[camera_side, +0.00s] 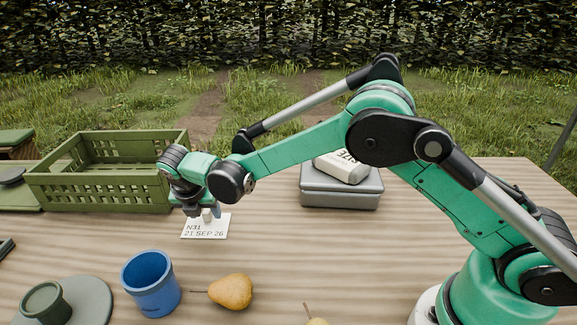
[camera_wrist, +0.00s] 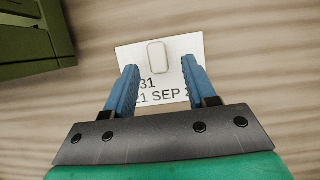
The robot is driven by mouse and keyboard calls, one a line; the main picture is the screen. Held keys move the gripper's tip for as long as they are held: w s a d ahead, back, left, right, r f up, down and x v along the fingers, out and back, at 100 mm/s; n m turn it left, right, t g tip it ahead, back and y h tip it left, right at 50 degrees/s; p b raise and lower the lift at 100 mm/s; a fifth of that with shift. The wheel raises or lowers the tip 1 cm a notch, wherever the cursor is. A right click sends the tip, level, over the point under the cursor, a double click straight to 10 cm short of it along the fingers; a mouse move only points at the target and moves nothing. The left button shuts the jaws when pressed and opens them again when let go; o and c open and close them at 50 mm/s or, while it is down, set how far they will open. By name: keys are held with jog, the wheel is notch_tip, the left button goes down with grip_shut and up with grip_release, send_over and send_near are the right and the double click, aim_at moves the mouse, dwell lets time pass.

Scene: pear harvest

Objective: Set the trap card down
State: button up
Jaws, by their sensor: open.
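The trap card (camera_side: 207,229) is white with dark print reading "N31 21 SEP 26". It lies on the wooden table in front of the green crate. In the wrist view the card (camera_wrist: 187,48) has a pale rounded tab (camera_wrist: 158,57) standing near its middle. My gripper (camera_side: 203,214) is low over the card, pointing down. In the wrist view its blue fingers (camera_wrist: 160,75) are apart, on either side of the tab with a gap to each. The fingers cover parts of the print.
The slatted green crate (camera_side: 105,199) stands behind and left of the card. A blue cup (camera_side: 151,284), a pear (camera_side: 231,291) and a small green cup (camera_side: 45,304) are nearer the front. A grey box (camera_side: 341,196) with a white packet (camera_side: 342,167) sits to the right.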

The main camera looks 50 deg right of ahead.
jog(key=v, duration=1.1)
jog(key=s+d+r+m+y, duration=0.1)
jog(key=s+d+r+m, duration=0.3)
jog(key=m, duration=0.3)
jog(key=s+d+f+m+t+y, duration=0.1)
jog(key=s+d+m, duration=0.4)
jog(key=m, duration=0.5)
jog(key=s+d+f+m+t+y, duration=0.1)
jog(key=s+d+m+t, duration=0.2)
jog(key=m, duration=0.7)
jog(key=s+d, duration=0.2)
jog(key=s, duration=0.2)
jog(key=shift+s, duration=0.3)
